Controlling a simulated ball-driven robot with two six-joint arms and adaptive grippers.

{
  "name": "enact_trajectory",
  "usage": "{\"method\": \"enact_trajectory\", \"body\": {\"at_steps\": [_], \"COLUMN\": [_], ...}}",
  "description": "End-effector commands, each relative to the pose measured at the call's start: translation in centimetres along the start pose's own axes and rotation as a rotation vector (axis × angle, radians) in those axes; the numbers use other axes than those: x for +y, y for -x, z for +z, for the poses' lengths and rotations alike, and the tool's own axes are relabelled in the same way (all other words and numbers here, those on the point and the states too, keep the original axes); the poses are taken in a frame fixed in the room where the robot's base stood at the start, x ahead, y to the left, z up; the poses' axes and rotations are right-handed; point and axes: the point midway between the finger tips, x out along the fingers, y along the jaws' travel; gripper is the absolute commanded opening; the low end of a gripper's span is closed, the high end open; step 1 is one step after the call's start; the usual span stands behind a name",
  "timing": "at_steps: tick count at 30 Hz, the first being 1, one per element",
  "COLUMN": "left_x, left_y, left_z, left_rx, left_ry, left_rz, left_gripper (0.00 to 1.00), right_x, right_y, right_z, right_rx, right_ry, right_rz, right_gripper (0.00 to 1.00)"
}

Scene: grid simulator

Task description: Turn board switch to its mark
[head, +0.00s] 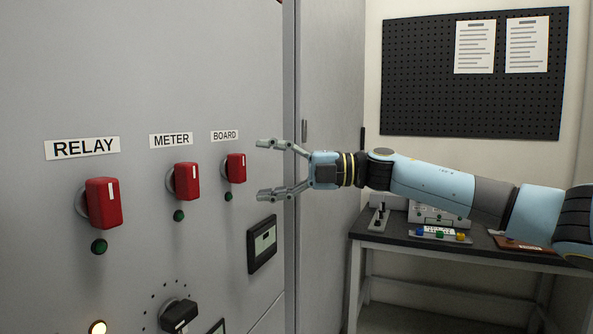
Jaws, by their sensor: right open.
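The board switch (236,168) is a red block handle on the grey cabinet panel, under the label BOARD (225,135). A white line runs upright on its face. A small dark green round mark (228,197) sits just below it. My right gripper (268,169) is open just to the right of the board switch in the picture, its two fingers pointing left, one higher and one lower than the handle. No contact with the handle shows. My left gripper is not in view.
Similar red switches, relay (104,203) and meter (187,181), are to the left on the same panel. A dark framed display (262,244) and a black knob (178,314) are below. A workbench (400,235) with small items stands behind my right arm.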

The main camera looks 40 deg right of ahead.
Motion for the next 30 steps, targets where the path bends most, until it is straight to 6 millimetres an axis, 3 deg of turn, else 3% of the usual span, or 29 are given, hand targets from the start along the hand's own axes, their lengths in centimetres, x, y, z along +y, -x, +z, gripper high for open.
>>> {"method": "enact_trajectory", "body": {"at_steps": [6, 12, 30], "left_x": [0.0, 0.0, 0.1], "left_y": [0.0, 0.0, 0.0], "left_z": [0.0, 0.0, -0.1], "left_rx": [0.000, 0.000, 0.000], "left_ry": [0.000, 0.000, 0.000], "left_rz": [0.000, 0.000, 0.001], "left_gripper": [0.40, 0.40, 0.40], "right_x": [-0.3, -0.3, -0.1], "right_y": [3.8, 5.9, 7.0], "right_z": [-0.1, -0.1, 0.0], "right_rx": [0.002, 0.004, 0.000], "right_ry": [0.000, 0.000, 0.001], "right_rz": [-0.011, -0.010, 0.000], "right_gripper": [0.77, 0.77, 0.77]}}
